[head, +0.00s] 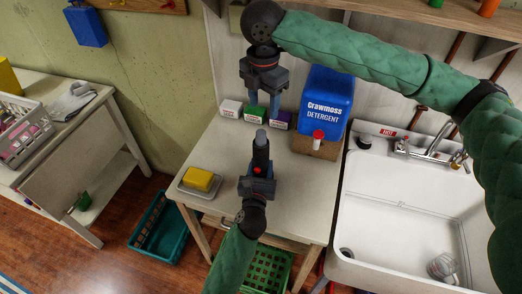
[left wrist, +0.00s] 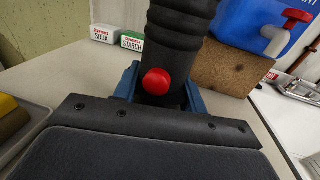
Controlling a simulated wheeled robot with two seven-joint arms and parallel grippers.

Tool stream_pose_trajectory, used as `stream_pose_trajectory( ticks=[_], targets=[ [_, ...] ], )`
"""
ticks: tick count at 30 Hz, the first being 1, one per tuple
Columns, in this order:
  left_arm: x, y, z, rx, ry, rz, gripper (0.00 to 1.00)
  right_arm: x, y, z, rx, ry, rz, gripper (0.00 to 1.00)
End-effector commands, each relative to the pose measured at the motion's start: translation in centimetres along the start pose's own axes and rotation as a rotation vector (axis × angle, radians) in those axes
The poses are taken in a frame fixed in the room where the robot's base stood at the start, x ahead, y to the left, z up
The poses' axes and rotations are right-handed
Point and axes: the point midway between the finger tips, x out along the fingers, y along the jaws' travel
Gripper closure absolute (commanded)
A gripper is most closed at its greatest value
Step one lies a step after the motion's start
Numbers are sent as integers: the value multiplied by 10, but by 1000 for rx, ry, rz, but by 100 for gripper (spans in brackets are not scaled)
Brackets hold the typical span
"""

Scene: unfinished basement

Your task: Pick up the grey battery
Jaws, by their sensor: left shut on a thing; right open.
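My left gripper (head: 258,174) is shut on a dark ribbed cylinder, which looks like a flashlight (head: 261,155), with a red button. It stands roughly upright over the table, and the left wrist view shows its ribbed body (left wrist: 178,50) between the blue fingers. A small light grey cylinder (head: 260,136), which may be the grey battery, shows at its far end. I cannot tell whether it sits in the flashlight or behind it. My right gripper (head: 263,106) is open above and beyond it, pointing down, with nothing seen between its fingers.
White, green and purple boxes (head: 254,113) stand at the table's back. A blue detergent jug (head: 328,98) rests on a brown block (head: 315,146). A yellow sponge (head: 198,179) lies on a grey dish at left. A white sink (head: 400,215) adjoins on the right.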

Motion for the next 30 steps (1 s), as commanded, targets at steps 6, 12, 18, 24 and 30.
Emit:
stream_pose_trajectory(
  ticks=[6, 12, 18, 24, 30],
  targets=[
    [0, 0, 0, 0, 1, 0, 89, 35, 0, 0, 1, 2, -2, 48],
    [0, 0, 0, 0, 1, 0, 89, 55, 0, -1, 2, 1, -1, 48],
    [0, 0, -1, 0, 1, 0, 89, 68, 3, -3, 3, 1, 0, 48],
    [0, 0, 0, 0, 1, 0, 89, 96, 6, -6, 4, 2, -1, 48],
    [0, 0, 0, 0, 1, 0, 89, 108, 6, -6, 2, 1, 0, 48]
  ],
)
